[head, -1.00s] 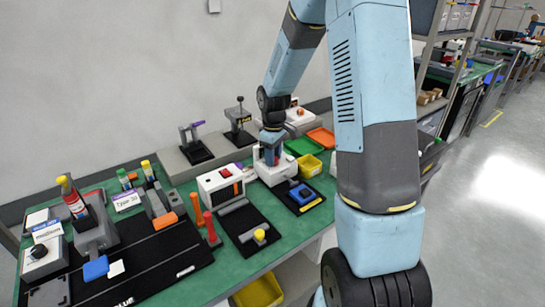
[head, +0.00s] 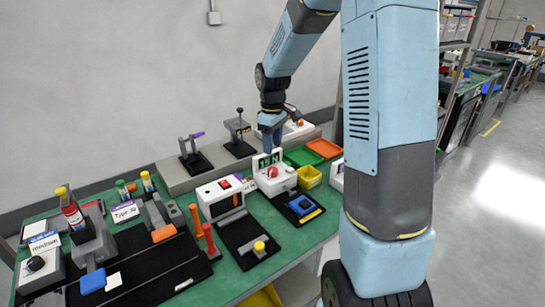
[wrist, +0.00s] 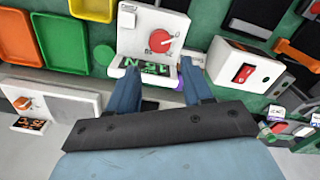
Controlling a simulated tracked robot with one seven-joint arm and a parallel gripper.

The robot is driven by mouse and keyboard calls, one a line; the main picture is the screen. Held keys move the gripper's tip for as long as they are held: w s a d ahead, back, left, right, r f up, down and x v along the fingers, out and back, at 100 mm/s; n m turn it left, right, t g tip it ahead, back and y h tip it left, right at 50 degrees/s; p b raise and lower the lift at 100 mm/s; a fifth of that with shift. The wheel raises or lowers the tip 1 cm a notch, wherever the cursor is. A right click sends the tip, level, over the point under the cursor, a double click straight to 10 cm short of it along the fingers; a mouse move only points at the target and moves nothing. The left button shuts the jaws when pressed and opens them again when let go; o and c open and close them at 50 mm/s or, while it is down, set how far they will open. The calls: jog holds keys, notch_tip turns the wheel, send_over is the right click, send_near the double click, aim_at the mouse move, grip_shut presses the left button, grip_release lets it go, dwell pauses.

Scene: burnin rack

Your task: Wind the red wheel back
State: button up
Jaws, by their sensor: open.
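The red wheel (head: 272,171) is a small round red knob on the front of a white device (head: 285,180). In the wrist view the red wheel (wrist: 160,40) shows fully, with a light dial face around it. A display with green digits (wrist: 157,68) sits beside it on the same device and shows between my fingers. My gripper (head: 268,143) is above and behind the device in the head view. In the wrist view my gripper (wrist: 157,72) has its two blue fingers well apart, with nothing between them. The fingers do not touch the wheel.
A white box with a red switch (head: 221,196) stands left of the device. A yellow bin (head: 309,177), a green tray (head: 298,157) and an orange tray (head: 324,148) lie to the right. A blue part on a black pad (head: 302,205) lies in front.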

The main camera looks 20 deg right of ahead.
jog(key=shift+r, duration=2.1)
jog(key=s+r+m+t, duration=0.3)
jog(key=s+r+m, duration=0.1)
jog(key=s+r, duration=0.75)
jog(key=s+r+m+t, duration=0.1)
jog(key=s+m, duration=0.3)
jog(key=s, duration=1.3)
jog(key=shift+a+r+t, duration=0.2)
jog(key=shift+r+t, duration=0.2)
jog(key=shift+t, duration=0.4)
